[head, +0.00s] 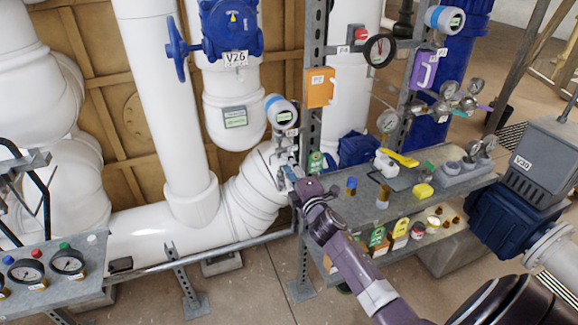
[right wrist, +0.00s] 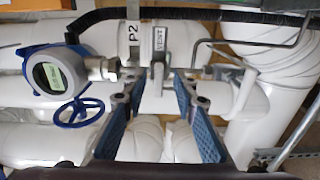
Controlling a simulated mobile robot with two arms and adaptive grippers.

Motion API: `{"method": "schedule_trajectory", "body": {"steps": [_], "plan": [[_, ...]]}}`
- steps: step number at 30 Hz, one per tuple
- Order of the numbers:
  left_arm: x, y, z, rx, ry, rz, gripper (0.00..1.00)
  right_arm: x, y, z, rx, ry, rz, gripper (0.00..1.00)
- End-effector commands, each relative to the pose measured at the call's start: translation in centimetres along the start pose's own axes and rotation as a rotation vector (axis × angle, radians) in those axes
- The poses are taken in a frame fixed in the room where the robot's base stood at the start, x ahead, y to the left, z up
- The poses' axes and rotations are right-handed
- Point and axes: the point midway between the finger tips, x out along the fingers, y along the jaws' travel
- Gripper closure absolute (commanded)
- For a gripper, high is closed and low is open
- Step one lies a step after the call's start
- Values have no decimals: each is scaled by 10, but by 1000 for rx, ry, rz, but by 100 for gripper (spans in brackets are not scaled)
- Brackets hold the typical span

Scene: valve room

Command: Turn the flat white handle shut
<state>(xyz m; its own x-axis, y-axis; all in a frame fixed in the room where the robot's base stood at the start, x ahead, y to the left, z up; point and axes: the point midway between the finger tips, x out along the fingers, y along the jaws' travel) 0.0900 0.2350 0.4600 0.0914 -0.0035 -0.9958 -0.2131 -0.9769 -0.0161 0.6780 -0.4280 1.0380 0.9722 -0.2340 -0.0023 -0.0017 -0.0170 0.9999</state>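My right gripper (head: 291,178) reaches from the lower right to the small fittings on the white pipe at centre. In the right wrist view its two blue-padded fingers (right wrist: 157,92) are apart, with white pipe behind the gap. A flat, pale handle (right wrist: 158,77) hangs below the VENT tag (right wrist: 159,41), between the fingertips; I cannot tell whether it touches them. In the head view the handle is too small to make out beside the gripper. My left gripper is not clearly in view.
A round gauge (right wrist: 53,72) and blue handwheel (right wrist: 80,110) are left of the fingers. A P2 tag (right wrist: 133,38) hangs beside the VENT tag. A grey shelf (head: 345,208) with loose parts is to the right. A gauge bench (head: 50,285) stands lower left.

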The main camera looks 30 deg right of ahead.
Motion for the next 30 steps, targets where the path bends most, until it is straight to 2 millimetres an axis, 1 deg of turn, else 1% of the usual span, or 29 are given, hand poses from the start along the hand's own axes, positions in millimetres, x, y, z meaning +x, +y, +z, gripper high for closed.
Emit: {"method": "schedule_trajectory", "body": {"steps": [6, 10, 14, 21, 24, 27, 30], "plan": [[0, -1, 2, 0, -2, -2, 60, -1, 1, 0, -2, 0, 1, 74], [0, -1, 1, 0, -1, -1, 60, -12, 0, 0, -2, 1, 1, 74], [0, 0, 1, 0, -1, -1, 60, -35, -1, 0, -1, 1, 0, 74], [0, 0, 0, 0, 0, 0, 60, -84, -1, 0, 1, 0, -2, 74], [0, 0, 0, 0, 0, 0, 60, -100, -1, 0, 1, 0, -2, 74], [0, 0, 0, 0, 0, 0, 60, -111, -1, 0, 0, 0, -1, 74], [0, 0, 0, 0, 0, 0, 60, -118, 0, 0, 0, 0, 0, 74]]}}
